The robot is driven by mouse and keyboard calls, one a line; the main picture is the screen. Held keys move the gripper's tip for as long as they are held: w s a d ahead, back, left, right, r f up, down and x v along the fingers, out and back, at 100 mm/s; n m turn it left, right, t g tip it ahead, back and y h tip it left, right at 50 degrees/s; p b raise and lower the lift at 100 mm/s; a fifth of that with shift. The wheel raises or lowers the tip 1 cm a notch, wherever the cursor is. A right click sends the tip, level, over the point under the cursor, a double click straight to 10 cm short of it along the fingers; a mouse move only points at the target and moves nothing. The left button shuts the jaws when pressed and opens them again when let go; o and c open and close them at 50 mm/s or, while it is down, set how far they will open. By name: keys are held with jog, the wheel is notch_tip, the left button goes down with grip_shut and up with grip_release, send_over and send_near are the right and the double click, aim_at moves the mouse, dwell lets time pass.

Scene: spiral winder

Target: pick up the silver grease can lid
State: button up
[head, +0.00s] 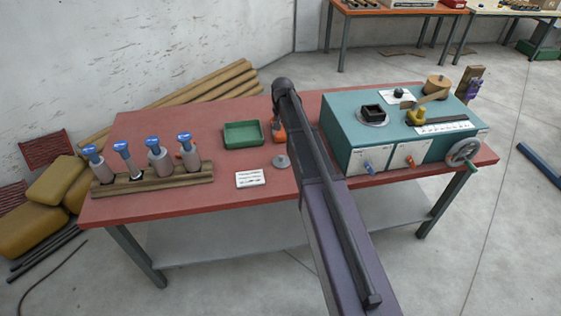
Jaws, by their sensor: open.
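A small round silver-grey lid (281,161) with a raised middle lies flat on the red tabletop, just left of my arm in the head view. It looks like the grease can lid. Nothing covers it and nothing touches it. My arm reaches up from the bottom of the picture and over the table, passing to the right of the lid. I cannot make out my gripper's fingers; the far end of the arm hides them. A small orange object (279,132) stands behind the lid, partly hidden by the arm.
The red table (225,192) holds a green tray (243,134), a white card (251,179) and a wooden rack (150,180) with several blue-topped tools. A teal winder box (345,125) with a handwheel (463,153) stands on the right. Clear tabletop lies around the lid.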

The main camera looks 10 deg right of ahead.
aim_at(281, 156)
jog(key=shift+f, duration=0.15)
notch_tip(281, 156, down, 8)
jog(key=b, duration=0.8)
jog(key=shift+f+b, duration=0.2)
jog(key=shift+b, duration=0.15)
dwell(0.3)
jog(key=shift+w+a+f+b, duration=0.1)
jog(key=shift+f+b, duration=2.5)
grip_shut()
